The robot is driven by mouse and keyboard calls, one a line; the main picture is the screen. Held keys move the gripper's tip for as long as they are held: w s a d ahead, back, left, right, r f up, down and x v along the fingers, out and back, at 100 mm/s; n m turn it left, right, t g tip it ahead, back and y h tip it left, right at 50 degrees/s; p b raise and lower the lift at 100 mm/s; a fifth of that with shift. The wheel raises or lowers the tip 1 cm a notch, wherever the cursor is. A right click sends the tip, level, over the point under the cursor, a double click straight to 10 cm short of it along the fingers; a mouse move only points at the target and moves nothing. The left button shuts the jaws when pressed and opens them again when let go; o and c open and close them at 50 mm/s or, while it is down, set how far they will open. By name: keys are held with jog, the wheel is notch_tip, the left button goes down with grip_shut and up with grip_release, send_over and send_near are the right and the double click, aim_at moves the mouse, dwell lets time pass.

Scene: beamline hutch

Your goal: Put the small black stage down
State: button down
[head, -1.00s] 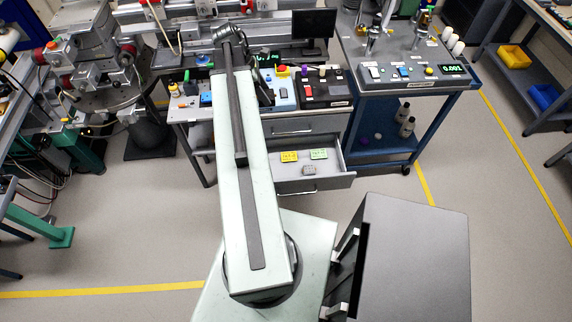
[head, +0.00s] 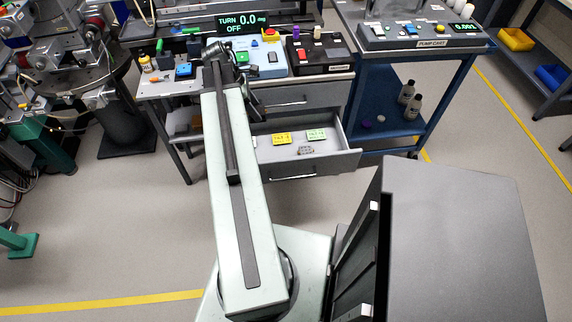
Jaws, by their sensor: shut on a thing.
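My gripper (head: 254,104) is at the far end of my outstretched arm, by the front edge of the workbench (head: 168,88) and above the left part of the open drawer (head: 325,163). It is shut on a dark thing, taken to be the small black stage. My wrist and the dark gripper parts largely hide that thing, so its outline and its height above the surfaces cannot be told. In the drawer lie a yellow labelled block (head: 281,139), a green labelled block (head: 316,134) and a small grey piece (head: 305,151).
On the bench stand a blue control box (head: 262,62), a black box (head: 318,58) and a display (head: 243,22). A blue cart (head: 375,100) with a pump box (head: 425,36) stands at the right. A dark cabinet-like block (head: 460,235) is at the lower right. Floor before the drawer is clear.

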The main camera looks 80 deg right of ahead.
jog(key=b, duration=2.4)
send_near(259, 154)
jog(key=s+f, duration=0.1)
jog(key=s+a+f, duration=0.1)
jog(key=s+f, duration=0.1)
jog(key=s+a+f, duration=0.1)
jog(key=s, duration=0.1)
jog(key=shift+s+a+f, duration=0.1)
jog(key=shift+s+f, duration=0.05)
jog(key=shift+f, duration=0.25)
jog(key=shift+r, duration=0.25)
jog(key=shift+f, duration=0.2)
jog(key=c, duration=0.5)
grip_release()
jog(key=shift+r+p, duration=0.5)
jog(key=shift+r, duration=0.05)
jog(key=p+v, duration=1)
jog(key=v, duration=0.1)
jog(key=shift+a+r, duration=0.1)
